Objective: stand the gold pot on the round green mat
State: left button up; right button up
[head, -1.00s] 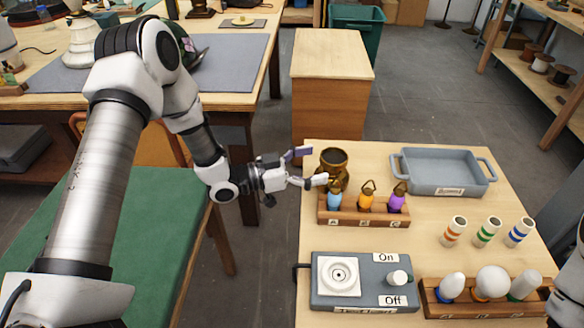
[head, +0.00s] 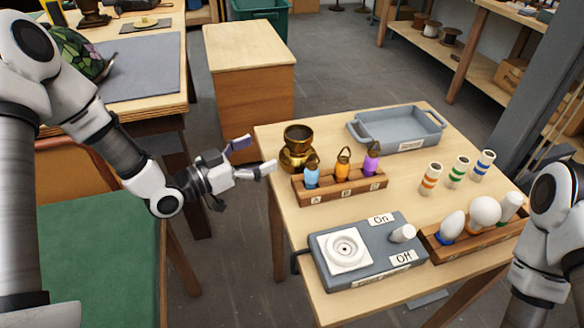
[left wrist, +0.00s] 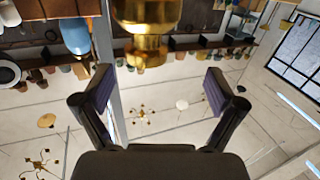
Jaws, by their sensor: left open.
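The gold pot (head: 297,148) stands upright on the light wooden table, at its back left corner, behind the left end of the wooden rack. My left gripper (head: 255,156) is open and empty, just left of the pot, and points toward it. In the left wrist view the gold pot (left wrist: 147,28) is at the top, beyond the open fingers (left wrist: 156,92), and its upper part is cut off. No round green mat shows in these views. My right arm shows at the right edge, but its gripper is out of view.
A wooden rack (head: 318,198) with blue, orange and purple pieces is close to the pot. A grey tray (head: 400,128), a switch box (head: 372,262), striped tubes (head: 456,172) and a bulb rack (head: 447,250) occupy the table. A green surface (head: 100,240) lies left, across a gap.

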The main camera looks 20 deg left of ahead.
aim_at(299, 140)
pick_arm(q)
jog(key=shift+m, duration=0.5)
jog(key=w+d, duration=0.1)
jog(key=d, duration=0.1)
jog(key=w+d, duration=0.1)
jog(key=shift+w+d, duration=0.15)
jog(key=shift+d, duration=0.25)
jog(key=shift+w+d, duration=0.1)
jog(key=shift+w, duration=0.2)
jog(key=x, duration=0.5)
jog(key=shift+s+d+r, duration=0.15)
jog(key=shift+d, duration=0.05)
jog(key=shift+a, duration=0.15)
pick_arm(e)
jog(key=shift+w+d+f, duration=0.15)
jog(key=shift+d+f, duration=0.2)
jog(key=shift+f, duration=0.25)
